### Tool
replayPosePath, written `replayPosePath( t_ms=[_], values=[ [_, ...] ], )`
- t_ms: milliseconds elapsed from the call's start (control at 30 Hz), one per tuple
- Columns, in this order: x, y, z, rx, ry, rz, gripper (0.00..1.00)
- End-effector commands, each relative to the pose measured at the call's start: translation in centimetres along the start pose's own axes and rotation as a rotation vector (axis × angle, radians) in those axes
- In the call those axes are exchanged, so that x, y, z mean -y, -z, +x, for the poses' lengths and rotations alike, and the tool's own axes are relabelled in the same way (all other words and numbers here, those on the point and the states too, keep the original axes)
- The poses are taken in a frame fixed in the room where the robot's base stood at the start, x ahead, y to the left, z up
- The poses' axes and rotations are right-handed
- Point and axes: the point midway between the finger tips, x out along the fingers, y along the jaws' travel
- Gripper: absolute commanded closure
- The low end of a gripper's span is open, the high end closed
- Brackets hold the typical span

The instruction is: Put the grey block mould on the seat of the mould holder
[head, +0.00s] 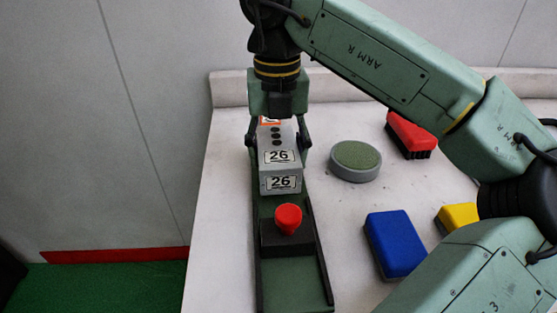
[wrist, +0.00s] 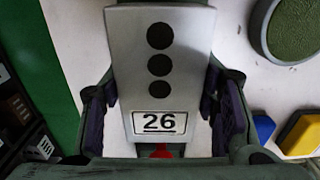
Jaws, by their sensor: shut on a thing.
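The grey block mould (head: 280,183) carries "26" labels on its top and front, with dark round holes on top. My gripper (head: 278,138) is shut on its sides, and the mould also fills the middle of the wrist view (wrist: 160,90) between the two fingers. The mould holder (head: 297,295) is a long dark green channel with raised sides and a red knob (head: 288,218) on a black block. The mould is over the holder's far part, behind the knob. I cannot tell whether its underside touches the seat, which is hidden below it.
On the pale table, right of the holder, are a round grey dish with a green top (head: 355,162), a red brush (head: 410,134), a blue block (head: 396,244) and a yellow block (head: 458,216). The table's left edge (head: 200,225) runs close by the holder.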

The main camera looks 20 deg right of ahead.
Motion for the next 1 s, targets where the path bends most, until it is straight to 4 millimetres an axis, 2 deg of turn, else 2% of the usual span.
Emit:
replayPosePath(
  t_ms=[100, 200, 567, 600, 867, 1000],
  values=[
    [0.2, 0.1, 1.8, -0.005, -0.001, 0.000, 1.00],
    [0.2, 0.1, 2.8, -0.002, -0.001, 0.002, 1.00],
    [0.2, 0.1, 3.4, -0.002, 0.000, 0.002, 1.00],
    [0.2, 0.1, 3.4, -0.003, 0.001, 0.002, 0.44],
    [0.2, 0.1, 3.3, -0.003, 0.001, 0.002, 0.27],
    [0.2, 0.1, 3.3, -0.003, 0.001, 0.002, 0.25]
  ],
)
